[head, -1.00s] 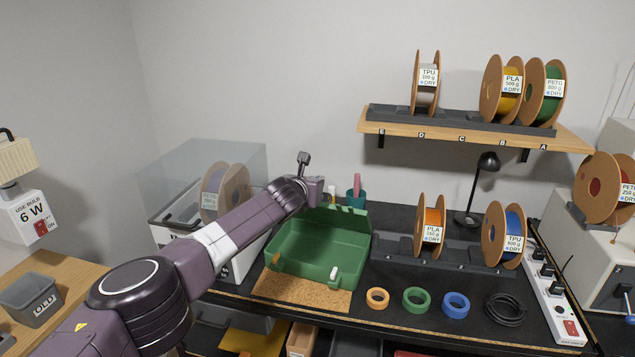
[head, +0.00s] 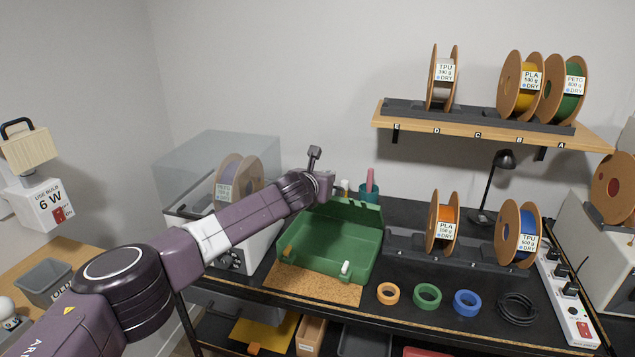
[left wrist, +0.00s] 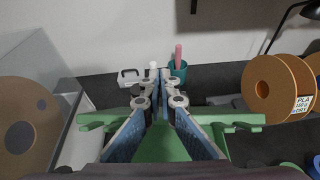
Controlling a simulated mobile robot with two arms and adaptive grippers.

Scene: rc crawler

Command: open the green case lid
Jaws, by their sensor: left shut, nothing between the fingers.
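The green case (head: 325,262) lies on the bench with its inside showing. Its green lid (head: 358,211) stands raised at the back, tilted. White and orange latches show at the case's front. My left gripper (left wrist: 160,82) is shut and empty, its fingers together in the left wrist view above green parts of the case (left wrist: 240,119). In the head view my left arm reaches across to the lid's top left, and the fingertips are mostly hidden there. I cannot tell whether they touch the lid. My right gripper is not in view.
A clear-lidded box with a spool (head: 236,180) stands left of the case. A teal cup (head: 369,191) stands behind it. An orange spool (head: 442,222) and a blue spool (head: 518,235) stand to the right. Tape rings (head: 427,296) lie in front. A shelf (head: 490,125) hangs above.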

